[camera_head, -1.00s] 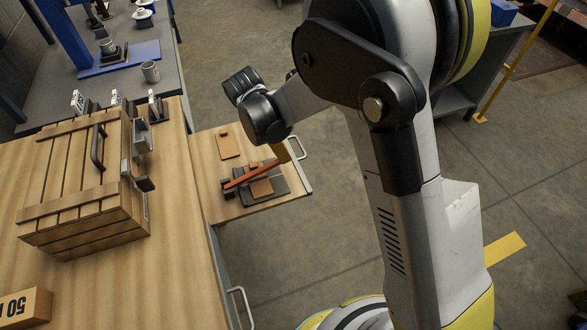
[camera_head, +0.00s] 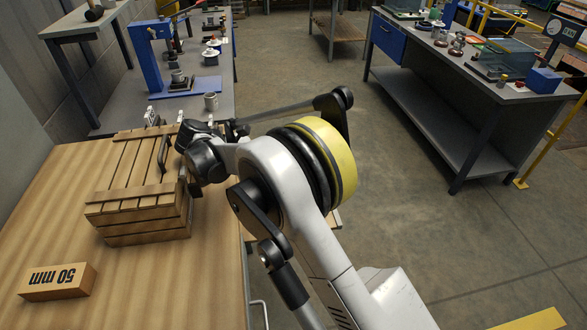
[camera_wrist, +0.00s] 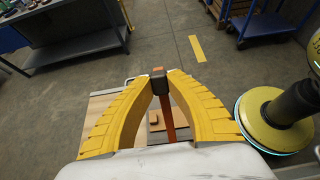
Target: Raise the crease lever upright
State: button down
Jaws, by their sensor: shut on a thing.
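The crease lever (camera_wrist: 170,125) is an orange-red bar with a dark end knob (camera_wrist: 160,84). In the wrist view it runs from the knob down toward a small brown block (camera_wrist: 155,117) on the pull-out board (camera_wrist: 97,110). My gripper (camera_wrist: 161,74) has its yellow fingers closed around the knob end. The lever's exact angle is hard to judge here. In the head view my arm hides the lever and the gripper's fingers; only a small edge of the board (camera_head: 336,217) shows beside the arm.
A slatted wooden crate (camera_head: 140,190) stands on the wooden bench (camera_head: 60,240), close left of my wrist. A grey table with a blue press (camera_head: 150,60) stands behind. Open floor (camera_head: 410,200) lies to the right.

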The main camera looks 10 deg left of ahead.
jog(key=shift+s+a+r, duration=0.1)
jog(key=shift+a, duration=0.25)
jog(key=c, duration=1.3)
grip_release()
jog(key=shift+r, duration=0.1)
notch_tip(320, 180, up, 10)
